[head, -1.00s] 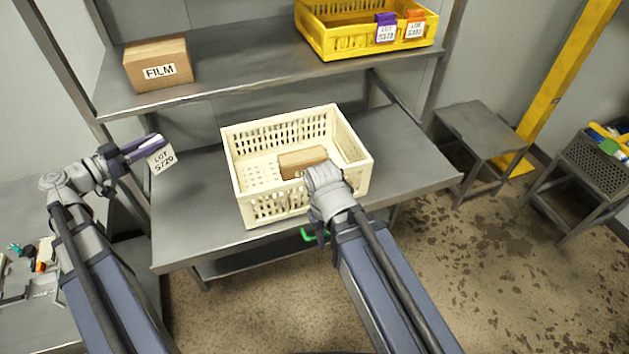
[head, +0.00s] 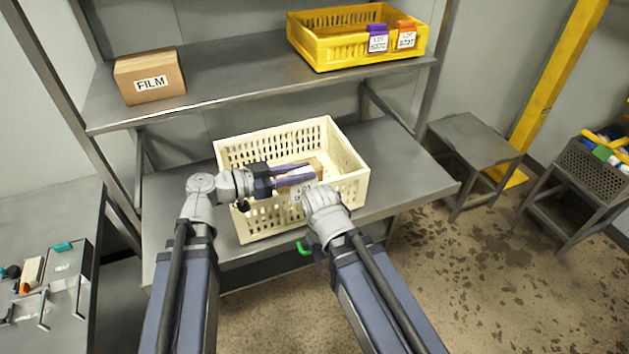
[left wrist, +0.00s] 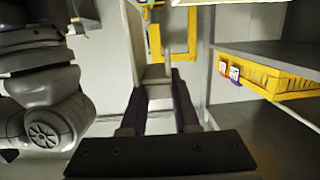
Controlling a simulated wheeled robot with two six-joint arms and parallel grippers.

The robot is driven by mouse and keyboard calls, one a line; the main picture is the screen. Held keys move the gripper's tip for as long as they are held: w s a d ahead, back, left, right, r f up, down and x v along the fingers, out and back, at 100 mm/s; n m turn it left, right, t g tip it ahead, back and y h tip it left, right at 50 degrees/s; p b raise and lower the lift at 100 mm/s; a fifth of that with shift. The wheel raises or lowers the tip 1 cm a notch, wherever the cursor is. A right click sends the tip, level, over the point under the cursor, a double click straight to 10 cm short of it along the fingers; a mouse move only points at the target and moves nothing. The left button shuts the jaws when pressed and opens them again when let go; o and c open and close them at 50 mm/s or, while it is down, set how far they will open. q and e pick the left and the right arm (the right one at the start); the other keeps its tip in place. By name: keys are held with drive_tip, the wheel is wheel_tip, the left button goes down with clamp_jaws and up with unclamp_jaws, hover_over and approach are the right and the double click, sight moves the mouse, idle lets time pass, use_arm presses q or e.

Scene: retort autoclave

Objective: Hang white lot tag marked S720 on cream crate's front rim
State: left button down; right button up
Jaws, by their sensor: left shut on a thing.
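The cream crate (head: 345,150) stands on the lower steel shelf. The white lot tag (head: 297,190) overlaps its front rim in the head view; its print is too small to read fully now, and I cannot tell if it touches the rim. My left gripper (head: 300,176), with purple fingers, is shut on the tag's upper part, over the crate's front side. Its fingers (left wrist: 160,105) also show in the left wrist view. My right wrist is at the crate's front right; that gripper is mostly hidden, with a green part (head: 304,248) showing below the rim.
A brown box (head: 318,165) lies inside the crate, partly hidden by my left gripper. A FILM carton (head: 150,75) and a yellow crate (head: 345,50) with purple and orange tags stand on the upper shelf. A grey stand (head: 475,140) is at right.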

use_arm(q)
drive_tip(key=d, duration=0.1)
drive_tip(key=s+d, duration=0.1)
drive_tip(key=d, duration=0.1)
drive_tip(key=shift+s+f+g, duration=0.2)
drive_tip(key=shift+s+g, duration=0.1)
drive_tip(key=shift+g, duration=0.1)
drive_tip(key=shift+w, duration=0.1)
